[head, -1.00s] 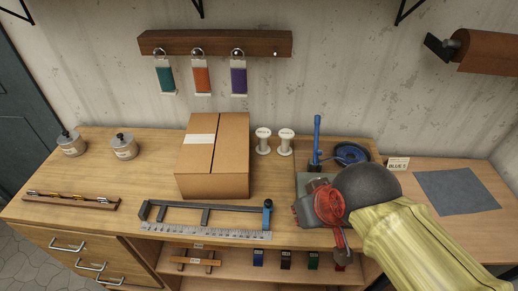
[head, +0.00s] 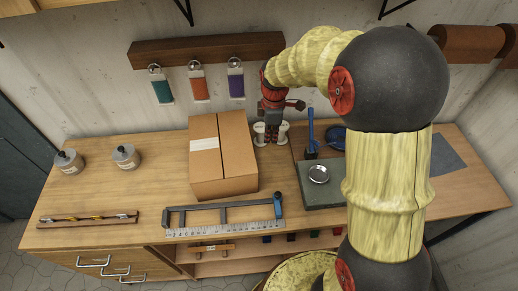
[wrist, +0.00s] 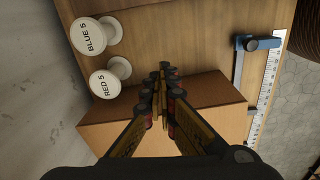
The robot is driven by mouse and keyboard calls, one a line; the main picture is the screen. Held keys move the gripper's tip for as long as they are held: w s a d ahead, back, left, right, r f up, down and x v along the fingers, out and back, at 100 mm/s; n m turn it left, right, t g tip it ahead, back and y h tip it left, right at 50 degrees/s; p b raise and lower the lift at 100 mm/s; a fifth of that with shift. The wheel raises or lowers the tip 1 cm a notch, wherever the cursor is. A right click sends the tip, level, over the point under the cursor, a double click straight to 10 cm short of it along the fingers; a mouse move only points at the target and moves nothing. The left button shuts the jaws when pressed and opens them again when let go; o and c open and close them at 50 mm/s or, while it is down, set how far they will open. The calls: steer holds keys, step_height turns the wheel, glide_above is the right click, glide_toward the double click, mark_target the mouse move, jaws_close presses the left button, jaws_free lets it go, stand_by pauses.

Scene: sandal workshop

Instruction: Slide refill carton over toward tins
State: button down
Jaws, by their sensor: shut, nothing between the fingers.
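The refill carton (head: 232,187) is a closed brown cardboard box with a white label, standing on the workbench left of my gripper. It also shows in the wrist view (wrist: 215,100), below and behind the fingers. The tins (head: 124,157) are two small grey lidded tins on the bench to the left of the carton, with bare wood between. My gripper (head: 271,136) points down by the carton's right side, near the back, with its fingers shut and empty. In the wrist view my fingertips (wrist: 168,72) are together by the carton's edge; I cannot tell whether they touch it.
Two white spools (wrist: 110,76) stand close to my gripper, behind it. A clamp and steel ruler (head: 225,227) lie in front of the carton. A rail with several tools (head: 88,219) lies at the front left. Coloured tags (head: 198,88) hang above.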

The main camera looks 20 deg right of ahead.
mark_target(260, 160)
steer(key=f, duration=0.4)
steer(key=w+f+n, duration=0.1)
steer(key=f, duration=0.4)
steer(key=f+n, duration=0.1)
steer(key=f, duration=0.3)
steer(key=shift+w+d+f+g+b, duration=0.3)
steer(key=shift+w, duration=0.1)
steer(key=a, duration=0.3)
steer(key=shift+w+a+r, duration=0.2)
steer(key=shift+w+a, duration=0.05)
steer(key=shift+a, duration=0.25)
steer(key=a, duration=0.5)
steer(key=w+a+p, duration=0.1)
steer(key=a, duration=0.5)
steer(key=w+a, duration=0.1)
steer(key=a, duration=0.4)
steer(key=shift+w+a+p, duration=0.1)
steer(key=shift+a+p, duration=0.15)
steer(key=shift+p, duration=0.05)
steer(key=shift+d, duration=0.1)
